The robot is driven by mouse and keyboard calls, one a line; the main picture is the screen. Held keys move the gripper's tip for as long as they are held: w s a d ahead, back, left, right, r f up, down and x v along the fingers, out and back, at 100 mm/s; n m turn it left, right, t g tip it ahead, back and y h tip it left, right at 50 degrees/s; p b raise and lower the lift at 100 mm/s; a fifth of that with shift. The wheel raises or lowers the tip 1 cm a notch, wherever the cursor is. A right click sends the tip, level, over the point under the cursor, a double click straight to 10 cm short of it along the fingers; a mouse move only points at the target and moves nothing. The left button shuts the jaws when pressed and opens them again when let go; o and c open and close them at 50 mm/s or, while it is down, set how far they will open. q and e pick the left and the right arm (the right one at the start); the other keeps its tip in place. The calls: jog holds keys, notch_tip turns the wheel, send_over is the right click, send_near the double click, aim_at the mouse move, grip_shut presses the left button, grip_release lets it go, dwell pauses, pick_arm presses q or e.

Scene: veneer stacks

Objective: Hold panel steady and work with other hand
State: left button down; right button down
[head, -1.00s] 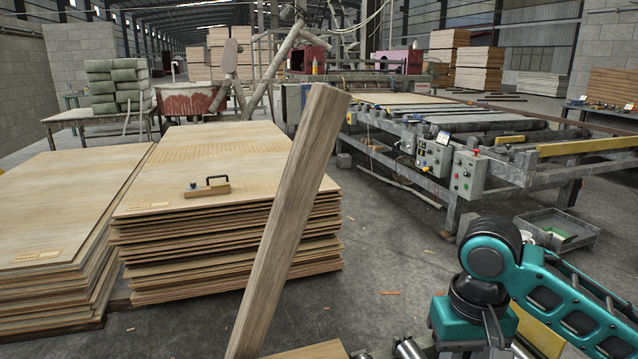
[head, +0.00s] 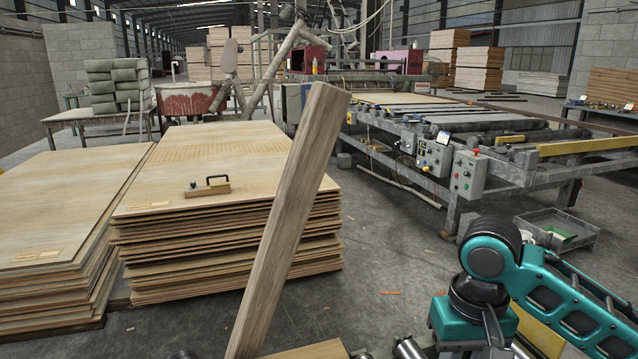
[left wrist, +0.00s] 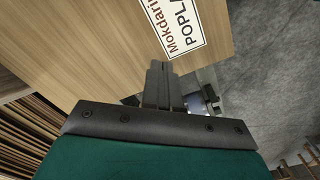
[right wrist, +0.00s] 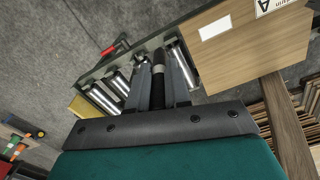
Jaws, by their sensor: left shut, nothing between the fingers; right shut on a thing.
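The wooden panel (left wrist: 110,45) carries a white label in the left wrist view. It also shows in the right wrist view (right wrist: 250,60), and its top edge shows low in the head view (head: 312,350). My left gripper (left wrist: 158,66) is shut and empty, its tips over or against the panel's face beside the label; contact is unclear. My right gripper (right wrist: 157,58) is shut on a dark cylindrical thing (right wrist: 157,85), beside the panel and above metal rollers (right wrist: 118,82). Neither gripper's fingers show in the head view.
A long board (head: 285,220) rises tilted in front of me. Veneer stacks (head: 220,240) stand left, one bearing a small handled block (head: 207,188). A roller machine (head: 470,150) stands right. Grey floor (head: 400,240) lies open between, with scattered wood scraps.

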pick_arm(q)
jog(key=shift+f, duration=0.45)
jog(key=shift+f+b, duration=0.7)
pick_arm(e)
jog(key=shift+f, duration=0.7)
pick_arm(q)
jog(key=shift+r, duration=0.1)
pick_arm(e)
jog(key=shift+r, duration=0.15)
